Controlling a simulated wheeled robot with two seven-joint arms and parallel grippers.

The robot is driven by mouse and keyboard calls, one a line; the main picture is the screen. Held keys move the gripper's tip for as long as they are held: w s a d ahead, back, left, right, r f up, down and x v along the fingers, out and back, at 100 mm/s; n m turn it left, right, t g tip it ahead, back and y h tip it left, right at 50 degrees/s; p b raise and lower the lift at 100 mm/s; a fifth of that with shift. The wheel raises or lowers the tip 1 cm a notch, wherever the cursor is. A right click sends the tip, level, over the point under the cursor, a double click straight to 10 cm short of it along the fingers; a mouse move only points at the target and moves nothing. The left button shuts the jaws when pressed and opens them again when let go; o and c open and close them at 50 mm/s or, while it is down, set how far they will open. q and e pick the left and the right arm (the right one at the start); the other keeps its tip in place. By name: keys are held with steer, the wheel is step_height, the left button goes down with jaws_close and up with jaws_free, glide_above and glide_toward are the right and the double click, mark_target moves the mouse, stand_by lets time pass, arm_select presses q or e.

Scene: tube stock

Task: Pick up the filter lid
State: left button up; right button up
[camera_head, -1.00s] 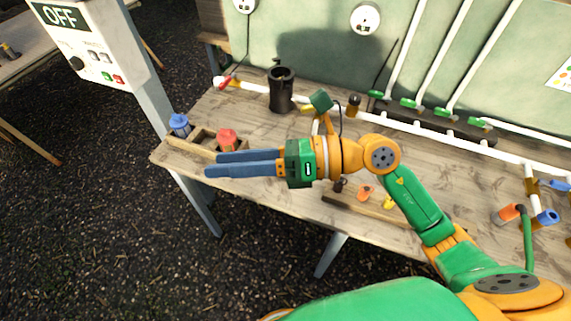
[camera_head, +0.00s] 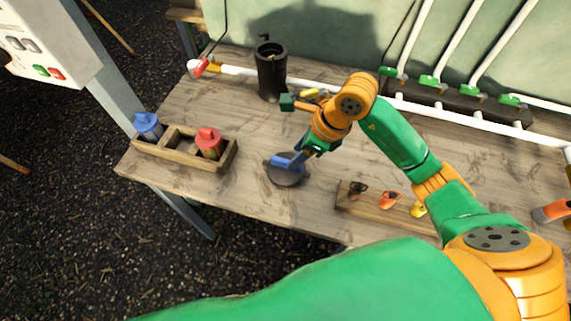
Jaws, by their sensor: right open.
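The filter lid (camera_head: 287,177) is a dark round disc lying on the wooden table, left of the table's middle. My right gripper (camera_head: 284,163) reaches down from the upper right, with its blue fingers over the lid. The fingers hide part of the lid's top; whether they touch it cannot be told. The gripper is open. The black filter housing (camera_head: 271,75) stands upright behind, near the wall. My left gripper is not in view.
A wooden rack (camera_head: 180,149) holds a blue cartridge (camera_head: 148,126) and a red cartridge (camera_head: 209,142) at the left. A wooden strip with small coloured parts (camera_head: 390,200) lies at front right. White pipes (camera_head: 425,110) with green valves run along the back. Bare tabletop surrounds the lid.

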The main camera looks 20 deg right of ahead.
mark_target(287, 160)
steer(key=x, duration=0.4)
steer(key=shift+w+a+f+p, duration=0.1)
steer(key=shift+w+a+p, duration=0.15)
steer(key=shift+w+p, duration=0.1)
steer(key=shift+s, duration=0.2)
steer(key=c, duration=0.6)
jaws_close()
